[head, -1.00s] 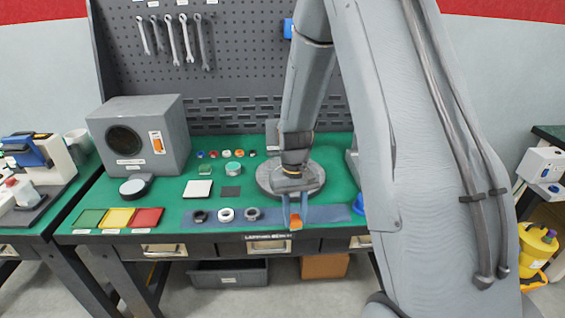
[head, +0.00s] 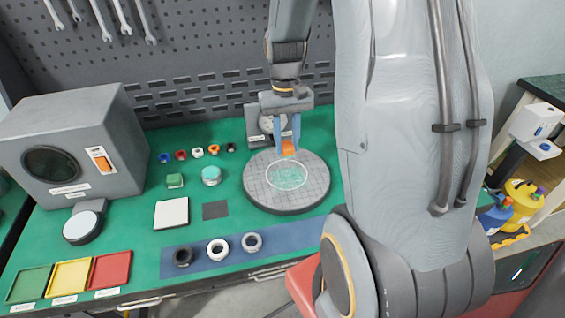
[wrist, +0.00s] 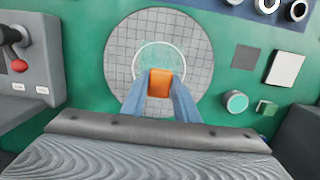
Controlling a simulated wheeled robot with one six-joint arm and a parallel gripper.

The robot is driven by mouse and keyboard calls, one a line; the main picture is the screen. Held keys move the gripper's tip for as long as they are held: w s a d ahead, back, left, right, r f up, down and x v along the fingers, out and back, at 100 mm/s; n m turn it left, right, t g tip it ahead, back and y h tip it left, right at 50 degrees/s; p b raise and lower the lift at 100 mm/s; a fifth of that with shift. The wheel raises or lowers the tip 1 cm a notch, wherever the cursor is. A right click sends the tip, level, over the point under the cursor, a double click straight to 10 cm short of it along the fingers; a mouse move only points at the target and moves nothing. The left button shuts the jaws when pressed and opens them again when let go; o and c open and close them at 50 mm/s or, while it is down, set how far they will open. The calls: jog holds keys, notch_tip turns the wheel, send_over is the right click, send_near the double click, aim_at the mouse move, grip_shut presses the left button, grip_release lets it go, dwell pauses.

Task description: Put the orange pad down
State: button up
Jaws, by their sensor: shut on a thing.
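The orange pad (head: 288,148) is held between the blue fingers of my gripper (head: 288,146). My gripper is shut on it, above the far part of the round grey gridded plate (head: 262,200). In the wrist view the orange pad (wrist: 160,83) shows between the fingertips, over the lower edge of the pale ring on the plate (wrist: 137,100). I cannot tell exactly how high the pad is above the plate.
A grey gauge-like device (head: 258,122) stands close behind the plate. A white square (head: 172,213), a dark square (head: 215,210) and a teal button (head: 211,175) are to the left. A blue strip (head: 196,254) holds three rings. Coloured trays (head: 70,276) lie at the front left.

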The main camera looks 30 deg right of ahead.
jog(key=shift+f+p, duration=0.9)
jog(key=shift+f, duration=3.15)
jog(key=shift+f, duration=0.1)
jog(key=o, duration=1)
